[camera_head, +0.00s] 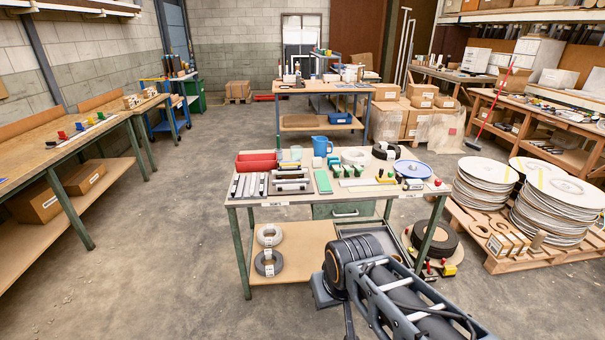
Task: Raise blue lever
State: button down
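A small blue piece (79,126) stands on a pale strip on the left workbench, in a row with a red, a green and a yellow piece. It looks like the blue lever, but it is too small to tell whether it is raised or lowered. My arm shows at the bottom right, in front of the middle table. My gripper is not in view, so its state and what it may hold are hidden. Nothing of mine that shows is near the blue piece.
The middle table (300,200) holds red bins (257,162), a blue jug (321,146) and several tools. Stacked discs (486,183) stand on a pallet at the right. The floor (165,215) between the left workbench (22,167) and the middle table is clear.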

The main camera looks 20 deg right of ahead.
aim_at(281, 164)
jog(key=u, duration=0.35)
jog(key=i, duration=0.5)
jog(key=u, duration=0.55)
jog(key=i, duration=0.95)
jog(key=z, duration=0.85)
jog(key=i, duration=0.65)
jog(key=z, duration=0.6)
